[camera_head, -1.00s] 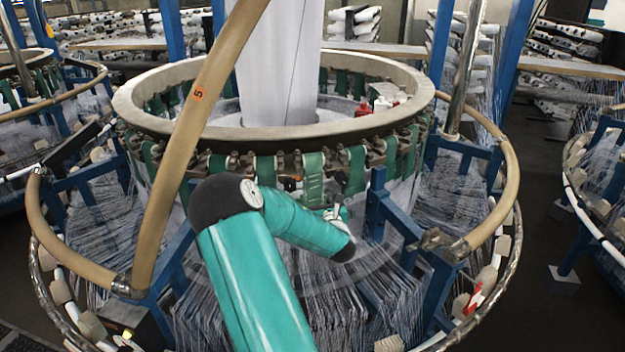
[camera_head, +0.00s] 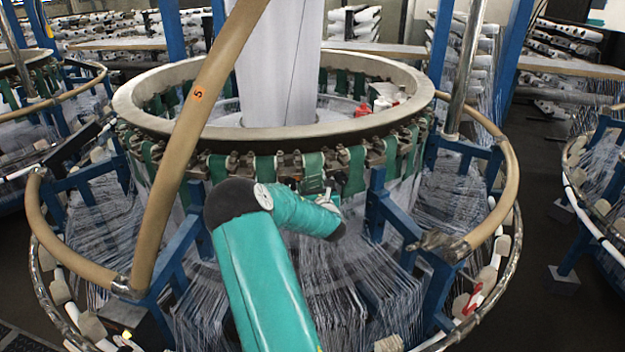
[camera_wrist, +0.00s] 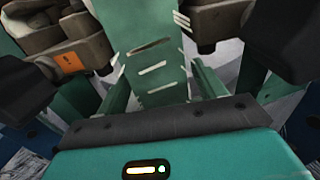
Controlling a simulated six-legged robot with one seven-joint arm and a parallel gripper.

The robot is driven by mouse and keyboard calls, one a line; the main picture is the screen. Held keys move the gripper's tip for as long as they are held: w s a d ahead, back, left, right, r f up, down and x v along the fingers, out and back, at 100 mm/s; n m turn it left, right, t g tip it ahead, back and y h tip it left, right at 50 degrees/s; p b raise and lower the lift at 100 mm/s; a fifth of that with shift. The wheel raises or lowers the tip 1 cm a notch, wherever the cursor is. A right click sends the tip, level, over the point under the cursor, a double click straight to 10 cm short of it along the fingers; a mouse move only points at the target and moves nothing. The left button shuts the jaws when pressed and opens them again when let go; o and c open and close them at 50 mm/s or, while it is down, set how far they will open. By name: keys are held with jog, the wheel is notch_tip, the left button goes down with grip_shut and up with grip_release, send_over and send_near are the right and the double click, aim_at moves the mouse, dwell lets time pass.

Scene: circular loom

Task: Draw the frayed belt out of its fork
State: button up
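The frayed belt (camera_wrist: 152,45) is a green strap with several pale slits across it, in the middle of the wrist view. In the head view the belt (camera_head: 313,164) hangs on the front of the ring, its lower part partly covered by my arm. Brown-grey fork blocks (camera_wrist: 85,45) stand either side of its upper part, the left one with an orange warning label. My gripper (camera_wrist: 160,92) has its two green fingers apart, one on each side of the belt. The belt's lower end is hidden behind my gripper's dark front edge.
Other green belts (camera_head: 265,168) hang along the pale loom ring (camera_head: 135,108). A blue post (camera_head: 376,200) stands just right of my arm. White threads (camera_head: 375,285) spread below, and a tan rail (camera_head: 160,200) rises on the left.

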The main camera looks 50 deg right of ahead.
aim_at(314, 187)
grip_shut()
jog(key=shift+s+a, duration=0.45)
jog(key=shift+s, duration=0.05)
jog(key=shift+v, duration=2.5)
